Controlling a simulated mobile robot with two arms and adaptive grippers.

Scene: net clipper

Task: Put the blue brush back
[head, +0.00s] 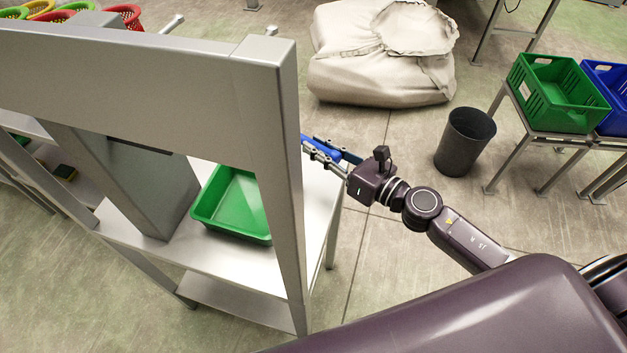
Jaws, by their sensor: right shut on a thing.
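My right gripper (318,150) is shut on the blue brush (350,157), at the right side of the metal frame's upright post. Only part of the brush shows, as a blue strip between and beside the fingers. Its far end is hidden by the post or the fingers, so I cannot tell its bristles. The gripper and brush are above the right end of the frame's metal shelf (318,205). I cannot tell whether the brush touches anything there. My left gripper is not in view.
The metal frame's post (277,170) stands close left of my gripper. A green tray (237,205) sits on the shelf. A dark bin (465,142), a beige sack (370,70), and green (560,95) and blue (612,90) crates stand farther back. Floor between is clear.

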